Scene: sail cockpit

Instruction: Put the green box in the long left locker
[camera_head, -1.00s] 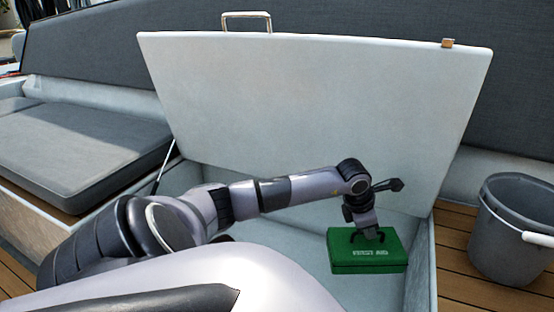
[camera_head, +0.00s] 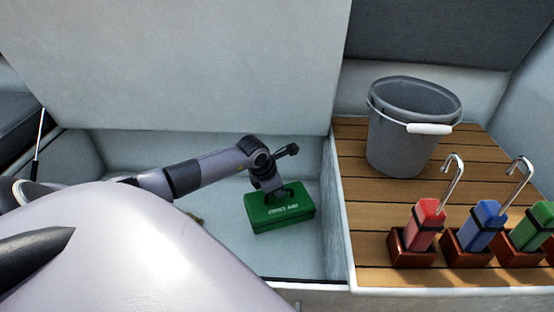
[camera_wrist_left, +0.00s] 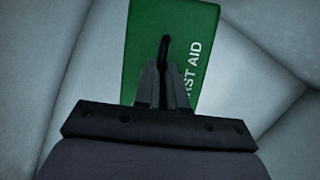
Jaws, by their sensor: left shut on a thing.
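The green box (camera_head: 279,209), a first aid box with white lettering and a dark handle, hangs level inside the open locker (camera_head: 335,220). My left gripper (camera_head: 276,194) is shut on the box's handle from above. In the left wrist view my left gripper (camera_wrist_left: 164,88) closes on the dark handle, and the green box (camera_wrist_left: 170,40) shows beyond the fingers with its "AID" lettering. Whether the box touches the locker floor is hard to tell. My right gripper is not in view.
The raised white lid (camera_head: 180,65) stands behind the locker. On the teak deck (camera_head: 375,230) to the right stand a grey bucket (camera_head: 395,145) and red (camera_head: 424,222), blue (camera_head: 481,225) and green (camera_head: 533,225) handled items in brown holders. A strut (camera_head: 40,140) is at the left.

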